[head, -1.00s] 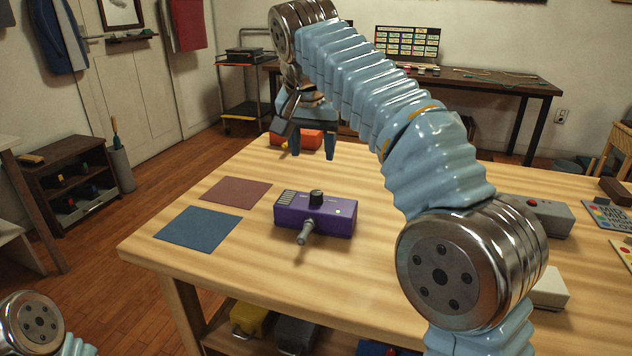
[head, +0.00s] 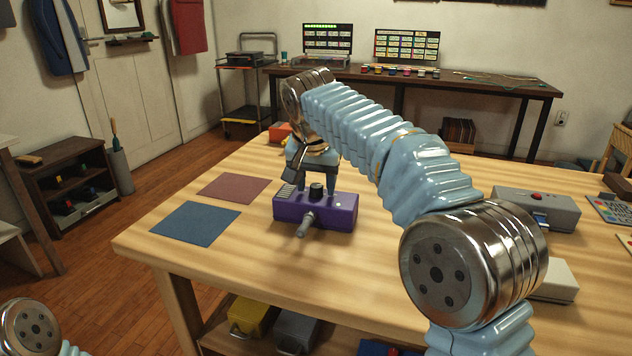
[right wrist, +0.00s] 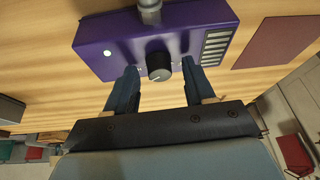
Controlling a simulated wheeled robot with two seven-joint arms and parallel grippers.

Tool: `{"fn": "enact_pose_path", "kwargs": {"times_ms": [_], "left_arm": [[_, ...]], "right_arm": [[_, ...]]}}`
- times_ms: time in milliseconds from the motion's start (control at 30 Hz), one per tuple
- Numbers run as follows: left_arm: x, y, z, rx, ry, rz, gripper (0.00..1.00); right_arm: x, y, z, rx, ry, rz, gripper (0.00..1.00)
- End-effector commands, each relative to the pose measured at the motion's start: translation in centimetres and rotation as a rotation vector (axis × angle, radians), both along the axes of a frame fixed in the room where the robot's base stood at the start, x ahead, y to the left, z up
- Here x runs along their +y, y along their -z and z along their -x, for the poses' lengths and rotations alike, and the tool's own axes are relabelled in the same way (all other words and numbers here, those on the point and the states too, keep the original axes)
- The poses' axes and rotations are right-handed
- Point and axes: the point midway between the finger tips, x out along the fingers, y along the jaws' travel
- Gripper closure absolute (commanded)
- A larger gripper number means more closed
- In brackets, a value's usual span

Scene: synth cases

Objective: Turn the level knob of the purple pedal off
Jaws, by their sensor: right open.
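The purple pedal (head: 336,211) sits on the wooden table, with a black knob (head: 316,190) on top and a grey plug (head: 306,225) at its front side. My right gripper (head: 312,186) is just behind and above the pedal. In the right wrist view its fingers (right wrist: 158,88) are open, one to each side of the knob, apart from it. My left gripper is out of view.
A maroon mat (head: 233,188) and a blue mat (head: 195,222) lie flat left of the pedal. An orange-red object (head: 280,131) stands behind my right gripper. A grey box with a red button (head: 537,207) is at the right. The front middle of the table (head: 270,265) is clear.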

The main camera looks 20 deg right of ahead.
Motion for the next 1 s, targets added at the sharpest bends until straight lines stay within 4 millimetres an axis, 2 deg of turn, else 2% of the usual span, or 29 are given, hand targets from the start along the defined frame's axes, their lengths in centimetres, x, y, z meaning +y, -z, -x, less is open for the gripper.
{"fn": "enact_pose_path", "kwargs": {"times_ms": [33, 300, 367, 667, 1000], "left_arm": [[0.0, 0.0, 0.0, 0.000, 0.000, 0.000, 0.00], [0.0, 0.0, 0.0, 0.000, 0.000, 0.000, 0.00], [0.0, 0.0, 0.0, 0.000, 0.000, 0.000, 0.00], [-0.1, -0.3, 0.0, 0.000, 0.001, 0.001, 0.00], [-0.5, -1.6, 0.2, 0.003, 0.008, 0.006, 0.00]], "right_arm": [[0.0, 0.0, 0.0, 0.000, 0.000, 0.000, 0.51], [0.0, 0.0, 0.0, 0.000, 0.000, 0.000, 0.92], [0.0, 0.0, 0.0, 0.000, 0.000, 0.000, 1.00], [-0.1, -0.1, 0.1, 0.000, -0.034, -0.001, 1.00], [-0.3, -0.3, 0.1, 0.000, -0.249, -0.001, 1.00]]}}
